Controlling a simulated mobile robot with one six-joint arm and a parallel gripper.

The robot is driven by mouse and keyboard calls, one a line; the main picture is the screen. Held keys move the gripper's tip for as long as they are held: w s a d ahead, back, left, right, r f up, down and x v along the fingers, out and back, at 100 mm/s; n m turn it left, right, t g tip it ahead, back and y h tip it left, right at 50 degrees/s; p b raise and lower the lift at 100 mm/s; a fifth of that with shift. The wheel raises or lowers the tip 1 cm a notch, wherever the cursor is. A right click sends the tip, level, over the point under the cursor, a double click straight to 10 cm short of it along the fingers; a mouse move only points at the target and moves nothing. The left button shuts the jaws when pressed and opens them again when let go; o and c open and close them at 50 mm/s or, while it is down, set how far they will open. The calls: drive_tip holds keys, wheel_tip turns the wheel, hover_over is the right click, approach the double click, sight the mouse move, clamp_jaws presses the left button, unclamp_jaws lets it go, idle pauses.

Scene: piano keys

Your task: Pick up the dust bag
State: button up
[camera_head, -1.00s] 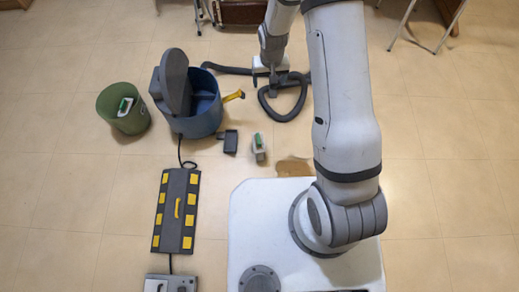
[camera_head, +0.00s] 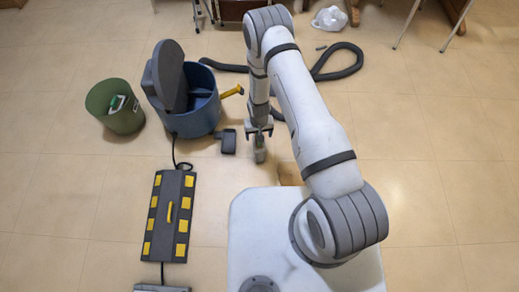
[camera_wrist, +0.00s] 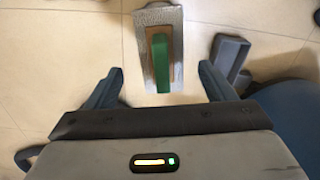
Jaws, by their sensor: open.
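What appears to be the dust bag (camera_head: 260,154) is a small grey upright block with a green strip on the floor. In the wrist view the dust bag (camera_wrist: 162,62) lies ahead, between and beyond my fingertips. My gripper (camera_head: 259,132) points down just above it in the head view and partly hides it. In the wrist view my gripper (camera_wrist: 160,82) has its two fingers wide apart, one on each side of the green strip, with nothing held. I cannot tell whether a finger touches the bag.
A blue canister (camera_head: 200,115) with a raised grey lid and a dark box (camera_head: 228,141) stand close to the left. A green bin (camera_head: 118,115) holds a similar green-and-white item. A black hose (camera_head: 338,70) curls behind. A black-and-yellow mat (camera_head: 170,215) lies front left. Floor at right is clear.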

sight(259, 146)
drive_tip(key=f, duration=0.1)
drive_tip(key=f+b, duration=0.1)
drive_tip(key=f, duration=0.2)
drive_tip(key=shift+s+a+f+b, duration=0.1)
drive_tip(key=shift+s+f+b, duration=0.15)
drive_tip(key=shift+b, duration=0.15)
drive_tip(key=shift+r, duration=0.1)
drive_tip(key=c, duration=1.4)
